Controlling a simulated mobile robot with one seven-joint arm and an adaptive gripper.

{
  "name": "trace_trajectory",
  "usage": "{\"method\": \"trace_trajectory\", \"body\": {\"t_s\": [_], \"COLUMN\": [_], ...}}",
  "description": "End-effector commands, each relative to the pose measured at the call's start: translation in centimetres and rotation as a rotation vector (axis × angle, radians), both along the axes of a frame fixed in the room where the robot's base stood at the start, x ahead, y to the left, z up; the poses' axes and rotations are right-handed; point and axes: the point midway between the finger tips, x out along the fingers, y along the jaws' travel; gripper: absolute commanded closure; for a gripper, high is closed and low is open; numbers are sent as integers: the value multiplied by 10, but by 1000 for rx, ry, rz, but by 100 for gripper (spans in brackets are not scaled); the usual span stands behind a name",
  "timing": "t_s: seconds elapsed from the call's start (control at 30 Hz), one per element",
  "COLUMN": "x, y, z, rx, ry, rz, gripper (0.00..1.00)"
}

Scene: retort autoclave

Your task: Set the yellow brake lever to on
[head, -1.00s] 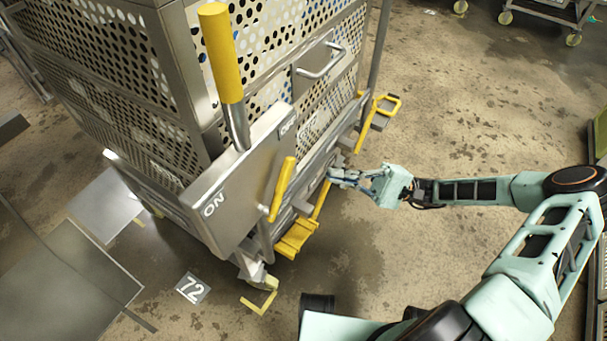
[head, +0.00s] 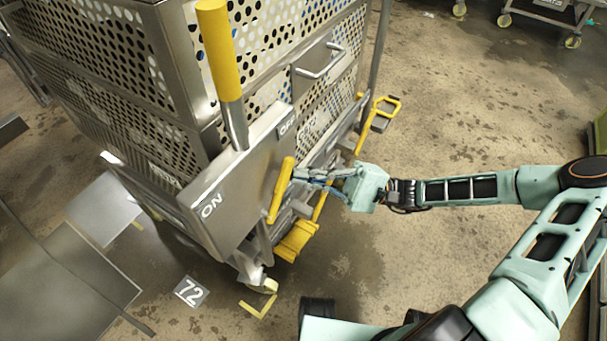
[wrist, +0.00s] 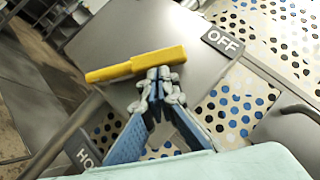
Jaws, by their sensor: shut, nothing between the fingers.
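The yellow brake lever (head: 281,190) is mounted on a grey steel plate (head: 243,185) at the cart's corner.
A tall yellow-gripped handle (head: 220,50) rises beside the plate. The perforated cart (head: 185,60) stands behind it. The floor right of the cart is open.

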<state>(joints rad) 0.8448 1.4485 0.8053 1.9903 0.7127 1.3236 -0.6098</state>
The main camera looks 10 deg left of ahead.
Motion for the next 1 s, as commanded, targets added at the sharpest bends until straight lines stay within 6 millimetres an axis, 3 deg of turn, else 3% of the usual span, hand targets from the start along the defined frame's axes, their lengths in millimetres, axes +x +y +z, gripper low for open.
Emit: {"method": "trace_trajectory", "body": {"t_s": [0.7,1.0], "x": [-5,-12], "y": [2,5], "z": [10,24], "rx": [-38,-86], "ry": [-91,-206], "rz": [1,3], "gripper": [100,100]}}
